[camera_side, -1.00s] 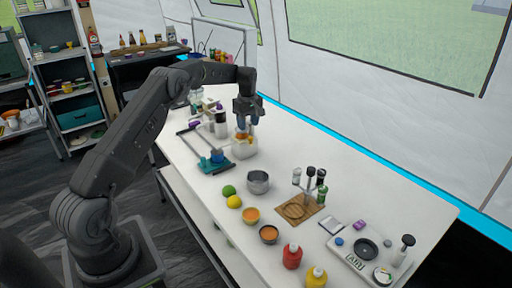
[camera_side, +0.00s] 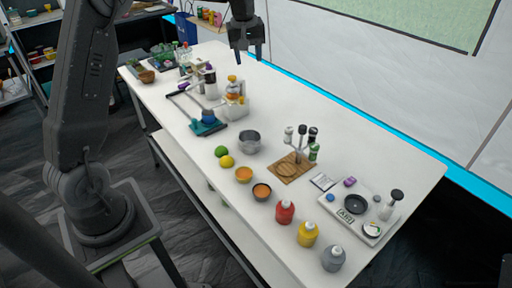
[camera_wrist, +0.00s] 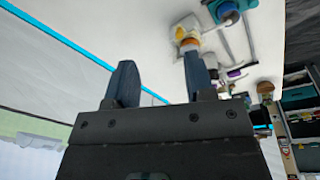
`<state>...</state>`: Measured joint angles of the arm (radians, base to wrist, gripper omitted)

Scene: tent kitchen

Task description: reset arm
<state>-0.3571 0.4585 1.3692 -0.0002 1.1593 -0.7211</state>
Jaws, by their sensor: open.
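My gripper (camera_side: 246,49) is raised above the far part of the white table (camera_side: 330,128). Its two fingers are apart with nothing between them. In the wrist view my gripper (camera_wrist: 157,82) also shows open, with two dark blue fingers. Below it on the table stands a white container (camera_side: 236,108) with orange and yellow items on top. The container also shows in the wrist view (camera_wrist: 184,30), beyond the right finger.
A teal-based press (camera_side: 208,127), a metal pot (camera_side: 249,142), a lime (camera_side: 221,151), a lemon (camera_side: 227,161) and small bowls stand along the table. Bottles (camera_side: 285,212), a wooden board (camera_side: 291,167) and a white tray (camera_side: 371,231) are nearer. The tent wall borders the far side.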

